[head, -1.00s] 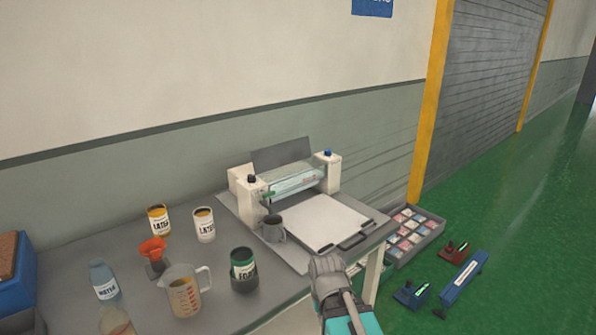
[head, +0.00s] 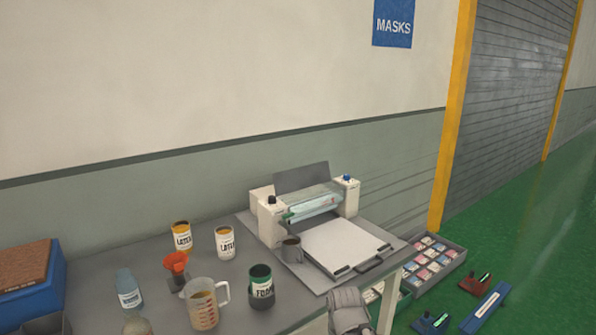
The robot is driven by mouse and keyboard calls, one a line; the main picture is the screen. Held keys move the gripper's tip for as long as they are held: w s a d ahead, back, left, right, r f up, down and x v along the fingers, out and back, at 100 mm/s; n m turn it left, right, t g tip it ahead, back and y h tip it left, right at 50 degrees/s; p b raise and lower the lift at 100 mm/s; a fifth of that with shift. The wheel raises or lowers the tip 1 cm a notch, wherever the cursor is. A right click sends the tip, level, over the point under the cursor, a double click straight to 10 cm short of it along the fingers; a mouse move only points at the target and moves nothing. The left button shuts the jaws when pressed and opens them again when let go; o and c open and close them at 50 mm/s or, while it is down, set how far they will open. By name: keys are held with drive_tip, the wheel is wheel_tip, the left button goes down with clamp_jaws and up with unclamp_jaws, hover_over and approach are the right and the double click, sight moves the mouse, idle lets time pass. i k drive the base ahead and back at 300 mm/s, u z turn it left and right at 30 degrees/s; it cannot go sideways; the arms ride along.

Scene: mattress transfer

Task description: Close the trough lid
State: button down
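A white coating machine stands on the grey table. Between its two end blocks lies a clear, greenish trough with a roller (head: 314,206). A flat grey panel (head: 302,177), which looks like the trough lid, stands tilted up behind it, so it appears open. My gripper (head: 347,298) is at the bottom of the head view, in front of the table's front edge. It is apart from the machine and the panel. Its fingers are too small and foreshortened to tell whether they are open or shut. Nothing held is visible.
Cans, a measuring jug (head: 203,303) and a bottle (head: 128,290) crowd the table's left. A tray of samples (head: 432,262) lies beyond the right end.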

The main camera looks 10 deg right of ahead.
sight(285, 183)
drive_tip(key=k, duration=1.2)
drive_tip(key=z, duration=0.4)
drive_tip(key=i, duration=1.7)
drive_tip(key=u, duration=0.65)
